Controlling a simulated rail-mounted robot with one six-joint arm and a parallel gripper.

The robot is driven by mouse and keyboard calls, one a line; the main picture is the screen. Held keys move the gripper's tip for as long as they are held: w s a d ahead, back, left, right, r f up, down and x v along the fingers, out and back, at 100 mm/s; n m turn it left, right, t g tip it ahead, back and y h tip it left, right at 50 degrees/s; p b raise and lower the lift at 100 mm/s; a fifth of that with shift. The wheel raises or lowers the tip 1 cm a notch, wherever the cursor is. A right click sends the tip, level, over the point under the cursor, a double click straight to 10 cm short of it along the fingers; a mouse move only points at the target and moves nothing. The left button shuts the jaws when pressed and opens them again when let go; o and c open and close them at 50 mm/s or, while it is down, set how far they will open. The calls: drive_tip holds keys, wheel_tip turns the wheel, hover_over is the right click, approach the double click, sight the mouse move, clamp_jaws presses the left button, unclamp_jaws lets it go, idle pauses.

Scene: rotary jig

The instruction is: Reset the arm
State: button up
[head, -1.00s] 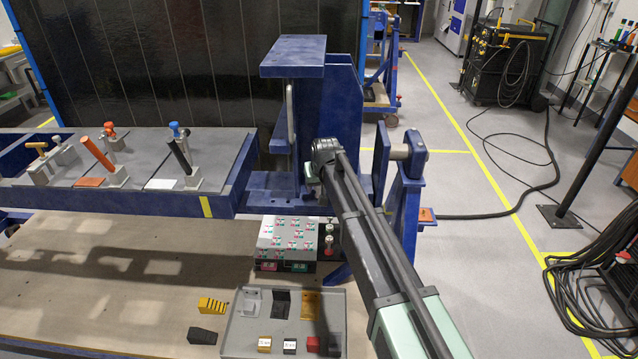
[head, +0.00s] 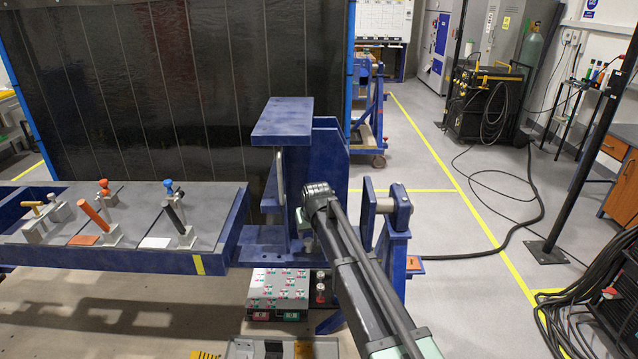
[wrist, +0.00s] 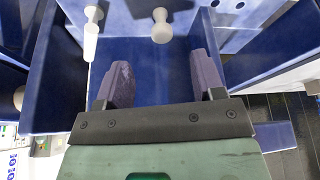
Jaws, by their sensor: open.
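My arm (head: 365,275) reaches from the bottom right up to the blue upright of the jig (head: 325,170) in the head view. Its far end stops in front of that upright, and my gripper itself is hidden there. In the wrist view my gripper (wrist: 162,68) is open, with its two dark fingers apart and nothing between them. Beyond the fingers is a blue panel (wrist: 150,60) with blue side walls. Two white knob-ended pins (wrist: 161,27) show near the top, ahead of the fingers; I cannot tell the gap to them.
The jig's flat table (head: 140,225) with several toggle clamps lies at left. A red-and-green button box (head: 278,290) and a grey parts tray (head: 245,347) are below. A blue bearing stand (head: 392,235) is right of the arm. Open floor with yellow lines (head: 455,180) lies farther right.

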drive_tip(key=s+d+m+g, duration=0.1)
drive_tip(key=s+d, duration=0.6)
drive_tip(key=s, duration=0.3)
drive_tip(key=s+d+m+g, duration=0.1)
drive_tip(key=s+d, duration=0.6)
drive_tip(key=s, duration=0.3)
drive_tip(key=s+d+f+m+g+h, duration=0.1)
drive_tip(key=s+d+g, duration=0.1)
drive_tip(key=s+d, duration=0.6)
drive_tip(key=s, duration=0.3)
drive_tip(key=shift+d+f, duration=0.1)
